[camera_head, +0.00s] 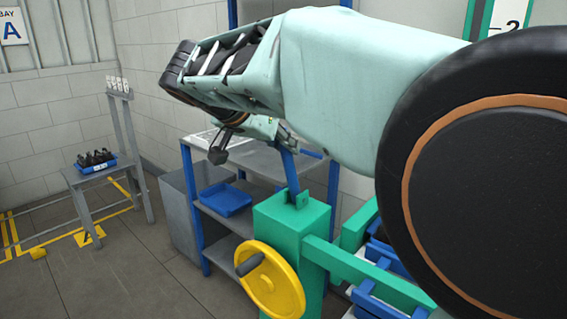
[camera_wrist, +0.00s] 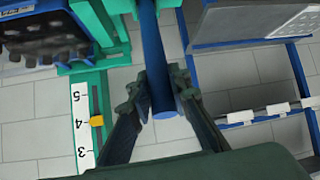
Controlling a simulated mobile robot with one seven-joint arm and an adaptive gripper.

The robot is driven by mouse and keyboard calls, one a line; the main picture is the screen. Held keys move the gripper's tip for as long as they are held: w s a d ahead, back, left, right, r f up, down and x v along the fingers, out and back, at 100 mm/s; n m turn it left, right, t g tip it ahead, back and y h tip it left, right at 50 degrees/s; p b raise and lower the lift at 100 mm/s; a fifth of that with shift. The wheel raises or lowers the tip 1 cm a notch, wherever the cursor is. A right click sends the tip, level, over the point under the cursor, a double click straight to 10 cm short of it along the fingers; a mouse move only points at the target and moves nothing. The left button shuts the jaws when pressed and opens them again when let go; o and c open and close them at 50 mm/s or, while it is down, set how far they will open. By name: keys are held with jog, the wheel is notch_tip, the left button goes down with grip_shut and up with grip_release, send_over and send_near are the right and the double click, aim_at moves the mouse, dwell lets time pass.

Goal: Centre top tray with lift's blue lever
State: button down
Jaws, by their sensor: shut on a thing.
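The lift's blue lever (camera_head: 289,172) rises from a bracket on top of the green lift post (camera_head: 287,225), leaning slightly left in the head view. My gripper (camera_head: 279,136) is at the lever's upper end, largely hidden by my arm there. In the wrist view, my gripper (camera_wrist: 158,90) has its two dark fingers on either side of the blue lever (camera_wrist: 150,45), shut on it near its round end.
A yellow handwheel (camera_head: 275,285) is on the lift post's front. Behind stands a blue-framed grey shelf with an empty blue tray (camera_head: 225,198).

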jog(key=s+a+f+t+h+b, duration=0.3)
jog(key=s+a+b, duration=0.1)
jog(key=b, duration=1)
jog(key=shift+f+t, duration=0.3)
jog(key=shift+t, duration=0.1)
jog(key=shift+s+a+n, duration=0.1)
jog(key=shift+n, duration=0.2)
jog(key=c, duration=1.8)
grip_release()
jog(key=shift+o, duration=0.2)
jog(key=shift+r, duration=0.1)
jog(key=v, duration=1.2)
